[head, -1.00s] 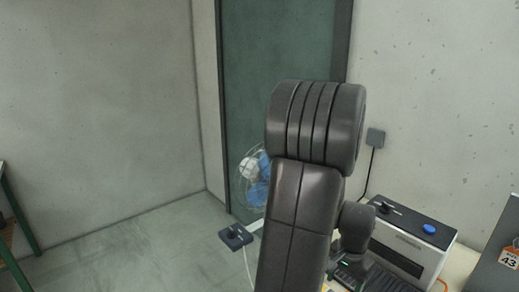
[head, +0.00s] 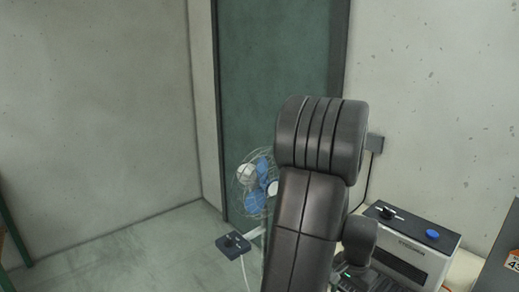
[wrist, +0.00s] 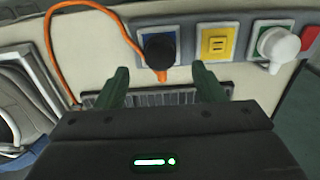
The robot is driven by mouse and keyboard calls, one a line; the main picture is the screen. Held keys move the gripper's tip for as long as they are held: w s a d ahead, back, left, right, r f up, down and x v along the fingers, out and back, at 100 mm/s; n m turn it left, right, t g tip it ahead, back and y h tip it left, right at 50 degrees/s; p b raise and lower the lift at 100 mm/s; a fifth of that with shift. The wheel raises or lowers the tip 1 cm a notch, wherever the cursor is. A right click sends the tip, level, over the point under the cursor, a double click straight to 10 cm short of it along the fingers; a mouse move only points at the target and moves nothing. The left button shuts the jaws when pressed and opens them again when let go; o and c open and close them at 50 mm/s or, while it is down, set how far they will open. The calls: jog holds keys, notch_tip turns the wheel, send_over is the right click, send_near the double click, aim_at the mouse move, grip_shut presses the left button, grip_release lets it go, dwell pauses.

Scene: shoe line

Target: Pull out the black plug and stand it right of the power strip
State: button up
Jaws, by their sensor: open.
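The strip also has a yellow socket (wrist: 216,42), a green one holding a white plug (wrist: 280,44), and a red one at the right edge. My gripper (wrist: 163,84) is open and empty. Its two green fingers are spread on either side below the black plug in the picture, apart from it. In the head view my arm hides the strip and both plugs.
A dark grille (wrist: 160,97) lies between the fingers. The orange cable (wrist: 95,5) loops to the left. In the head view, a machine with a blue button (head: 432,234) stands at the right. A fan (head: 256,185) and a small dark box (head: 233,244) stand left of my arm.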

notch_tip(320, 180, down, 6)
jog(key=b, duration=0.4)
dwell(1.1)
jog(key=c, duration=1.3)
jog(key=shift+r, duration=0.1)
jog(key=shift+r, duration=0.15)
jog(key=shift+r+p, duration=2.15)
jog(key=shift+r, duration=0.7)
